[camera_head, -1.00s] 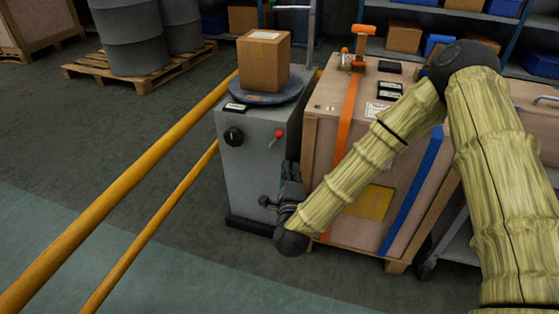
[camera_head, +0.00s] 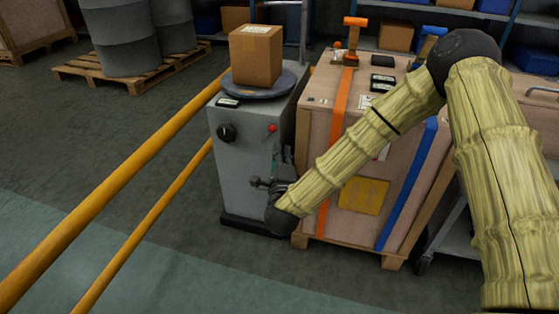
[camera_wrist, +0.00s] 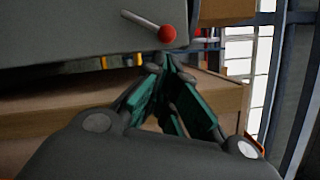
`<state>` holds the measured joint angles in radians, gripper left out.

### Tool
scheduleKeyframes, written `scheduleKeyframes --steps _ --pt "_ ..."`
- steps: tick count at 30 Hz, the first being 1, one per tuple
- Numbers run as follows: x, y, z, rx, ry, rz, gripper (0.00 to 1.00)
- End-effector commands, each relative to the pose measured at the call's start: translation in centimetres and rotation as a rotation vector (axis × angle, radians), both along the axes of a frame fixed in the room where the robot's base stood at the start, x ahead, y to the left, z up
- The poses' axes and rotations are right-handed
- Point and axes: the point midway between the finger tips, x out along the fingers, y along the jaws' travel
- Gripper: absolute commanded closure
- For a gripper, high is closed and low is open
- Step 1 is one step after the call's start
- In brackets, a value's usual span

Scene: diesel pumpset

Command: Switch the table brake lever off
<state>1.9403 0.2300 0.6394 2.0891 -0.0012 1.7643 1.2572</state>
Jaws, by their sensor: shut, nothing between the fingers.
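The brake lever is a short rod with a red ball knob (camera_head: 272,128) on the front of a grey cabinet (camera_head: 243,185), under a round turntable (camera_head: 286,84). In the wrist view the red knob (camera_wrist: 167,33) is at the top, with its pale rod running up and left onto the grey panel. My gripper (camera_head: 276,155) is in front of the cabinet, below the knob, partly hidden by its own wrist. In the wrist view my gripper (camera_wrist: 166,66) has its teal fingers shut and empty, with the tips just below the knob and apart from it in the picture.
A cardboard box (camera_head: 255,55) stands on the turntable. A black dial (camera_head: 226,133) is left of the lever. A strapped wooden crate (camera_head: 312,125) stands close at the right. Yellow rails (camera_head: 110,170) run along the left. Open floor (camera_head: 200,270) lies in front.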

Motion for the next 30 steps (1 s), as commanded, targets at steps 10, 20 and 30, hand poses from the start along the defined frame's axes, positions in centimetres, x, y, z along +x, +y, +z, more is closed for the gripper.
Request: scheduleKeyframes --steps 10,20,30 --pt "4.6 -0.3 0.4 0.0 -0.001 -0.003 1.0" --pt "5.6 -0.3 0.6 0.0 0.001 -0.002 1.0" --pt "5.6 0.1 0.8 -0.01 0.003 0.0 1.0"
